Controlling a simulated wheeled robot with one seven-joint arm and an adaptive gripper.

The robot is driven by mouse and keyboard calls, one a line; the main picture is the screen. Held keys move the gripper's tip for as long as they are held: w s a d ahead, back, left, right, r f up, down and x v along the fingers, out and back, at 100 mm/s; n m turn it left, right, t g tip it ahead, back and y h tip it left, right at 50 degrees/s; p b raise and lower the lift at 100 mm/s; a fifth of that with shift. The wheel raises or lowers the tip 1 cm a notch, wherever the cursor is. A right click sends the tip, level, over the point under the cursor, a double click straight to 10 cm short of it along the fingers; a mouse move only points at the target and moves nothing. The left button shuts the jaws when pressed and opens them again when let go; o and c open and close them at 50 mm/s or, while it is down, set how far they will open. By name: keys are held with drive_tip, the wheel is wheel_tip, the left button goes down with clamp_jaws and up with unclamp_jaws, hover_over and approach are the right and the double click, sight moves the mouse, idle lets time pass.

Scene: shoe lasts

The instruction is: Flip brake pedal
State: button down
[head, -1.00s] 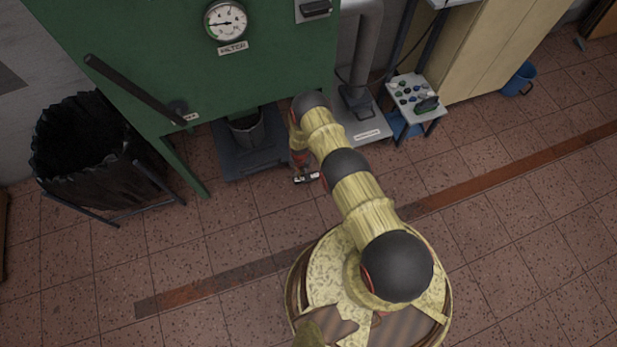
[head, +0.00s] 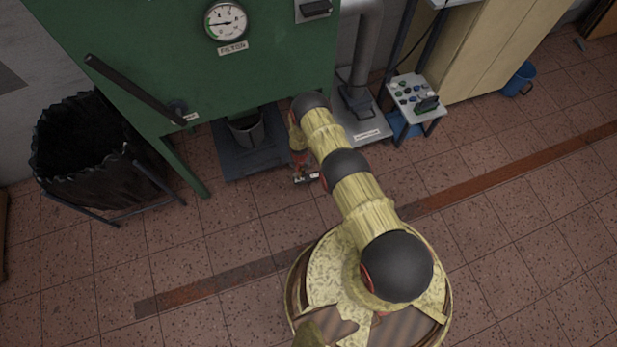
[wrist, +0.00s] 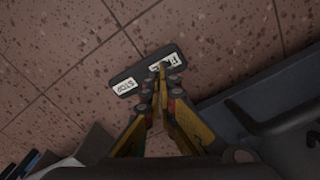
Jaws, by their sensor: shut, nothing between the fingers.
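The brake pedal (wrist: 145,70) is a dark bar with two white labels in the wrist view. One label reads STOP, and the other is partly covered by my fingers. In the head view the pedal (head: 306,179) shows small near the floor, in front of the green machine. My gripper (wrist: 160,68) is shut and empty, its yellow fingers together with the tips over the right-hand labelled end. I cannot tell whether the tips touch it. In the head view my gripper (head: 300,165) is partly hidden by my arm.
The green machine (head: 120,55) and its dark base (head: 232,160) stand just behind the pedal. A grey pedestal (head: 365,133) is to the right, beside a small control stand (head: 412,95). A black bin (head: 85,170) is at the left. The tiled floor in front is clear.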

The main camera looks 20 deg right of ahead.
drive_tip(key=shift+f, duration=2.35)
idle(1.1)
drive_tip(key=shift+r+p, duration=2)
drive_tip(key=shift+r, duration=1.5)
